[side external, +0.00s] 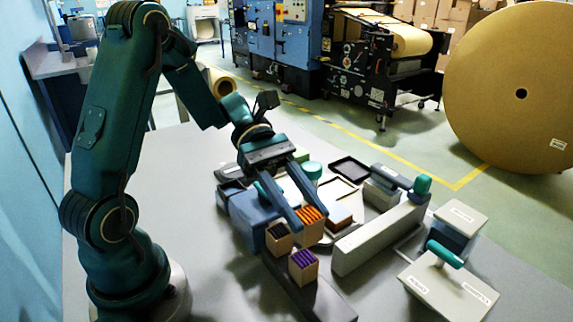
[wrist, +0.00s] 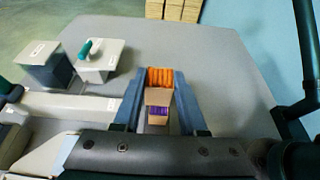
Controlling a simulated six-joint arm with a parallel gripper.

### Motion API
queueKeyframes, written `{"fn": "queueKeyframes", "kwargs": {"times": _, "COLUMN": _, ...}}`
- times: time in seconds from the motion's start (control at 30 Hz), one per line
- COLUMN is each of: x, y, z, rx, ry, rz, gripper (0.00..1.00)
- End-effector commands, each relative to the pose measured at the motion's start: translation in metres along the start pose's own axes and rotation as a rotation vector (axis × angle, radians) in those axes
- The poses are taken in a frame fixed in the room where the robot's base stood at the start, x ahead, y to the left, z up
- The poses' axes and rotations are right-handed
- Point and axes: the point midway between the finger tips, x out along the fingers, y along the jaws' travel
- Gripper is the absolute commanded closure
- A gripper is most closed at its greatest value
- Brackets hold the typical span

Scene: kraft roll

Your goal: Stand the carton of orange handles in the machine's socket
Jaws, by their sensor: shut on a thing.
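The carton of orange handles (side external: 309,232) is an open-topped tan box with orange handle ends showing at its top. My gripper (side external: 309,221) is shut on it, one finger on each side. In the wrist view the carton (wrist: 160,97) sits between the two blue-grey fingers of my gripper (wrist: 160,84). It looks upright; I cannot tell whether its bottom is clear of what is below. The machine (side external: 246,212) has a blue-grey body under and behind my gripper. I cannot make out its socket; my gripper and the carton hide part of the machine.
A carton of purple handles (side external: 303,266) and one with dark contents (side external: 279,239) stand close to the held carton, above a dark grey rail (side external: 318,298). A long grey bar (side external: 378,238) with a green knob (side external: 422,186) lies right. Labelled boxes (side external: 450,285) stand farther right.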

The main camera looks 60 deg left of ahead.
Motion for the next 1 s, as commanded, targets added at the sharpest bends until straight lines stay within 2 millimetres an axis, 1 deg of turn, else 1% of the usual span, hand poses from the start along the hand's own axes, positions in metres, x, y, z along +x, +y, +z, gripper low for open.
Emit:
{"fn": "queueKeyframes", "kwargs": {"times": 0.03, "x": 0.015, "y": -0.003, "z": -0.001, "rx": -0.003, "ry": -0.004, "rz": -0.011, "gripper": 1.00}}
{"fn": "queueKeyframes", "kwargs": {"times": 0.1, "x": 0.033, "y": -0.004, "z": -0.004, "rx": -0.005, "ry": -0.002, "rz": -0.012, "gripper": 1.00}}
{"fn": "queueKeyframes", "kwargs": {"times": 0.2, "x": 0.054, "y": -0.005, "z": -0.007, "rx": -0.003, "ry": -0.003, "rz": -0.010, "gripper": 1.00}}
{"fn": "queueKeyframes", "kwargs": {"times": 0.33, "x": 0.073, "y": -0.005, "z": -0.011, "rx": -0.001, "ry": -0.002, "rz": -0.006, "gripper": 1.00}}
{"fn": "queueKeyframes", "kwargs": {"times": 0.4, "x": 0.079, "y": -0.006, "z": -0.012, "rx": -0.001, "ry": -0.001, "rz": -0.004, "gripper": 1.00}}
{"fn": "queueKeyframes", "kwargs": {"times": 0.53, "x": 0.084, "y": -0.005, "z": -0.015, "rx": -0.001, "ry": 0.001, "rz": -0.001, "gripper": 1.00}}
{"fn": "queueKeyframes", "kwargs": {"times": 0.8, "x": 0.095, "y": -0.005, "z": -0.041, "rx": -0.005, "ry": 0.000, "rz": -0.001, "gripper": 1.00}}
{"fn": "queueKeyframes", "kwargs": {"times": 0.9, "x": 0.097, "y": -0.005, "z": -0.046, "rx": -0.002, "ry": 0.001, "rz": -0.001, "gripper": 1.00}}
{"fn": "queueKeyframes", "kwargs": {"times": 1.0, "x": 0.097, "y": -0.005, "z": -0.046, "rx": 0.000, "ry": 0.001, "rz": 0.000, "gripper": 1.00}}
